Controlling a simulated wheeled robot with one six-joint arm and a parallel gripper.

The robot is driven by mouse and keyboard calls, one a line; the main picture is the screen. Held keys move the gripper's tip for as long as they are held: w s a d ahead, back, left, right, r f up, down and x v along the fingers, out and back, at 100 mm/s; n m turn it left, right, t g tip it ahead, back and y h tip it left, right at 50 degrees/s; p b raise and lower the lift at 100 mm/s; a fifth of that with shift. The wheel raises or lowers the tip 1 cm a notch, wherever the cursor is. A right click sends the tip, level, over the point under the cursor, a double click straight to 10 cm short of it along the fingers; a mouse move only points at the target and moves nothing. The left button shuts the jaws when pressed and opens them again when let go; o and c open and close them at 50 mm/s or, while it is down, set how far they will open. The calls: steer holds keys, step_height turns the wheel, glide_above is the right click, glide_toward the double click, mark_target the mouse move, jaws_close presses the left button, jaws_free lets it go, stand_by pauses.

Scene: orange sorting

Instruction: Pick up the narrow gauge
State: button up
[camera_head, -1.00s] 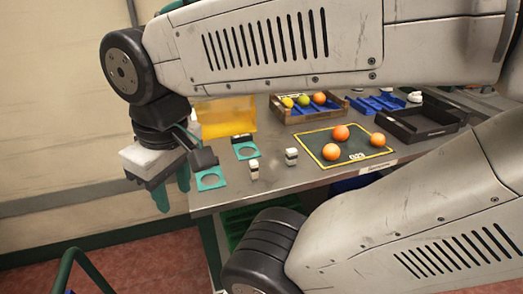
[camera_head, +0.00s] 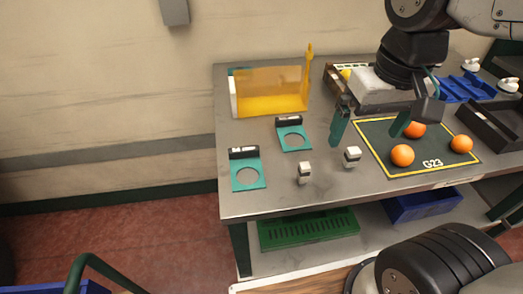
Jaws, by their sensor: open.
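Two teal gauges, flat plates with a round hole and a black label block, lie on the grey table. One gauge (camera_head: 262,182) is near the table's left front corner, the other gauge (camera_head: 303,146) farther back and to the right. The nearer one looks larger, but it is also closer; I cannot read the labels or tell for certain which is narrow. My gripper (camera_head: 364,140) is open and empty, its two teal fingers pointing down above the table, right of both gauges.
A dark mat (camera_head: 378,135) holds three oranges. A yellow bin (camera_head: 272,95) stands behind, a wooden crate (camera_head: 338,90) at the back, partly hidden by my arm. A black tray (camera_head: 487,127) is at right.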

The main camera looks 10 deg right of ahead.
steer(key=w+a+f, duration=0.3)
steer(key=w+a, duration=0.5)
steer(key=w, duration=0.2)
steer(key=g, duration=0.1)
glide_above(244, 150)
step_height(244, 150, down, 6)
steer(key=shift+s+f, duration=0.1)
step_height(244, 150, down, 6)
steer(key=shift+f, duration=0.5)
steer(key=c, duration=1.1)
